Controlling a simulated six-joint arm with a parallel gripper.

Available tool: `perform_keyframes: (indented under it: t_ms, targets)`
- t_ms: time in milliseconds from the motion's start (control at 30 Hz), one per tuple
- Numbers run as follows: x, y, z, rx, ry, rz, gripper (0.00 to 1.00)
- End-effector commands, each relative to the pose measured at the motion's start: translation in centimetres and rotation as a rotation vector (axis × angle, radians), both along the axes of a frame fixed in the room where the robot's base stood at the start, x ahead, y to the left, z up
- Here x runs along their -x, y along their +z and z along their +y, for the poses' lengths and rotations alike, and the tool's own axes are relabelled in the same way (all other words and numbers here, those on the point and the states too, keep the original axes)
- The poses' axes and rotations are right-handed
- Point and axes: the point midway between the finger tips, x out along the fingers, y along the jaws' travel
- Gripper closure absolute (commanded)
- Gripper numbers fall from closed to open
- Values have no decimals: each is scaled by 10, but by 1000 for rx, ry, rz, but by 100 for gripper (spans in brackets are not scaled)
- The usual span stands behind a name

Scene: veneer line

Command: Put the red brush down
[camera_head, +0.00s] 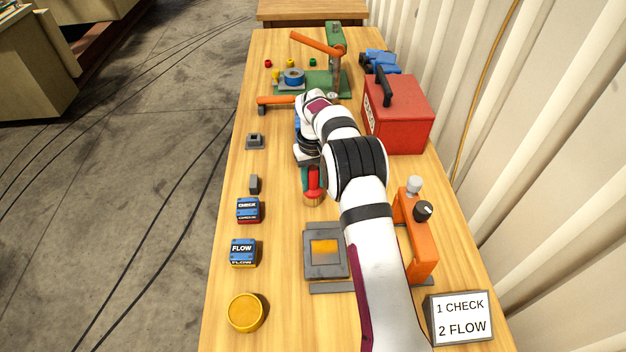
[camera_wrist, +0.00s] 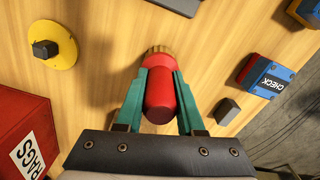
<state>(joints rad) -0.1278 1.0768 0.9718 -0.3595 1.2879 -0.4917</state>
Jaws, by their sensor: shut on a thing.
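The red brush (camera_head: 313,183) is held upright with its tan bristle end (camera_wrist: 158,52) pointing down at the wooden table (camera_head: 285,215). In the wrist view the red handle (camera_wrist: 160,97) lies between the teal fingers of my gripper (camera_wrist: 160,84). My gripper is shut on the handle. In the head view the arm partly covers the gripper. The bristles look at or just above the table top; I cannot tell whether they touch it.
A blue CHECK block (camera_head: 249,210), a FLOW block (camera_head: 243,252) and a small grey block (camera_head: 254,184) stand left of the brush. A grey plate (camera_head: 312,268) lies nearer. The red box (camera_head: 407,125) is at the right. Bare table surrounds the brush.

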Motion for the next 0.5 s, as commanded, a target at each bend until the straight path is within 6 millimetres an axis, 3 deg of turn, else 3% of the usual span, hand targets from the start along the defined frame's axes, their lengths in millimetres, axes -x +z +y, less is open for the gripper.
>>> perform_keyframes:
  t_ms: [267,300,433,500]
  targets:
    - [0,-2,0,0,0,0,100]
    - [0,-3,0,0,0,0,59]
    - [0,-2,0,0,0,0,36]
    - [0,-2,0,0,0,0,33]
